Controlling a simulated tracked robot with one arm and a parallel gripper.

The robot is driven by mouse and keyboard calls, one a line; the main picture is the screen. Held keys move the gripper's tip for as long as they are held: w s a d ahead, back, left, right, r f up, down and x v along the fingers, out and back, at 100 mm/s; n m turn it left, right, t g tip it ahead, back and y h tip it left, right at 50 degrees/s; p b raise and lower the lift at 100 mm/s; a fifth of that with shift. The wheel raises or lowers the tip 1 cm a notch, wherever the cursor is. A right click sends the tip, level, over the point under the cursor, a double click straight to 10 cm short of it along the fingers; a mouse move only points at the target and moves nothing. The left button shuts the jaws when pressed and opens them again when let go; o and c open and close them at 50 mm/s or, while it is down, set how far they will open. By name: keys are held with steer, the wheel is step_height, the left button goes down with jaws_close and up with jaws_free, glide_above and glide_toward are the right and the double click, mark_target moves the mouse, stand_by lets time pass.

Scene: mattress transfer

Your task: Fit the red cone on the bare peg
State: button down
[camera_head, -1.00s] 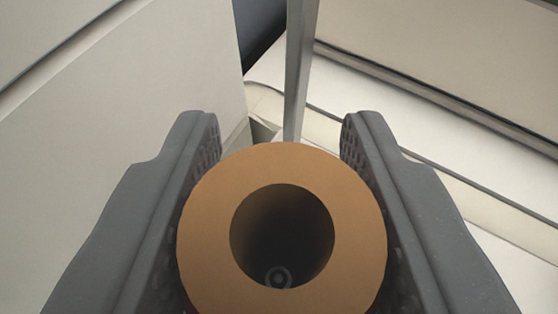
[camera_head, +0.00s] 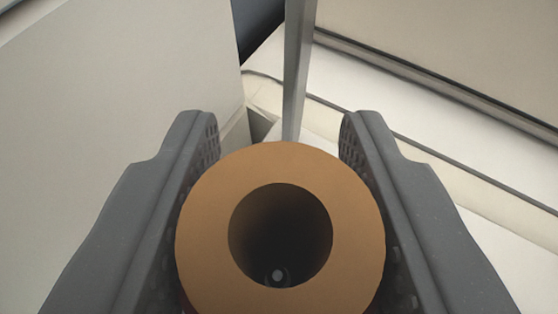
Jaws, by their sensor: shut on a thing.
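My gripper (camera_head: 279,130) is shut on an orange-brown ring-shaped piece (camera_head: 205,232), seen end-on with a dark round hole through its middle. It fills the lower middle of the camera view, between the two grey fingers. Its colour looks orange-brown rather than red, and its side shape is hidden from this angle. A small pale round spot (camera_head: 277,275) shows deep in the hole; I cannot tell whether it is a peg tip. No bare peg can be made out otherwise.
A grey metal post (camera_head: 298,70) rises just beyond the piece. A large pale panel (camera_head: 120,80) stands on the left. Cream, dark-edged padded surfaces (camera_head: 400,100) run diagonally on the right. A dark gap (camera_head: 259,30) lies at the top middle.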

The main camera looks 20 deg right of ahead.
mark_target(278, 231)
steer(key=shift+f+b, duration=1)
steer(key=shift+f, duration=0.6)
steer(key=c, duration=0.9)
jaws_free()
steer(key=shift+o, duration=0.2)
steer(key=v, duration=1.3)
steer(key=shift+s+a, duration=0.15)
steer(key=shift+s, duration=0.15)
steer(key=shift+r, duration=0.1)
